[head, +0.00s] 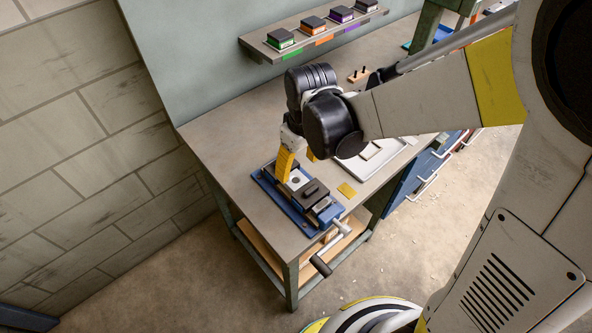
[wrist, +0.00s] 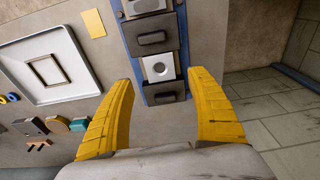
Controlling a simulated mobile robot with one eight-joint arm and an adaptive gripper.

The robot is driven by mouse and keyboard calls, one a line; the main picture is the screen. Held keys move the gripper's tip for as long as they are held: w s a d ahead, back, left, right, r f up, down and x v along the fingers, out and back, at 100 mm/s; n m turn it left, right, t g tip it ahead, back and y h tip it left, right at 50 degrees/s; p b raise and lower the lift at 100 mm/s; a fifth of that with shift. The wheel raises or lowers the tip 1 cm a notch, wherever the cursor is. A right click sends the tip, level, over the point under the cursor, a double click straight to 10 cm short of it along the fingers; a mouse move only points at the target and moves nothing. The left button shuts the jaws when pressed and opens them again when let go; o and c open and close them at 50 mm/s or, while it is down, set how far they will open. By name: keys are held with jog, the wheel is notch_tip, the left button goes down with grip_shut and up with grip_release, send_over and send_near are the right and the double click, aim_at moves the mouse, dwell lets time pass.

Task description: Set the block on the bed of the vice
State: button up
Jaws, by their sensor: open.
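The vice (head: 322,216) has a blue base and dark jaws and lies near the table's front corner; it also shows at the top middle of the wrist view (wrist: 182,32). A pale block (wrist: 158,67) with a round grey spot on top sits on the vice's bed between the two dark jaws. In the head view the block (head: 297,181) is partly hidden by a finger. My gripper (head: 298,160) is open, with yellow fingers pointing down above the vice. In the wrist view its fingertips (wrist: 160,76) are spread to either side of the vice, with nothing held; whether they touch anything is unclear.
A white tray (wrist: 73,92) with a thin frame inside lies beside the vice. A yellow square (head: 347,190) lies flat between them. The vice's handle (head: 320,265) sticks out past the table edge. A shelf (head: 268,53) with several stamp-like blocks runs along the wall.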

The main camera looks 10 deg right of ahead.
aim_at(300, 183)
jog(key=s+d+r+m+t, duration=0.3)
jog(key=s+d+r, duration=0.2)
jog(key=d+r, duration=0.1)
jog(key=s+d+r+m+t+p, duration=0.1)
jog(key=s+d+r+m+t, duration=0.2)
jog(key=s+d+r, duration=0.2)
notch_tip(300, 183, up, 4)
jog(key=shift+d+f+m+h, duration=0.25)
jog(key=shift+d+m+h, duration=0.15)
jog(key=shift+d, duration=0.6)
notch_tip(300, 183, down, 8)
jog(key=b, duration=0.7)
jog(key=shift+r+b, duration=0.15)
jog(key=shift+b, duration=0.2)
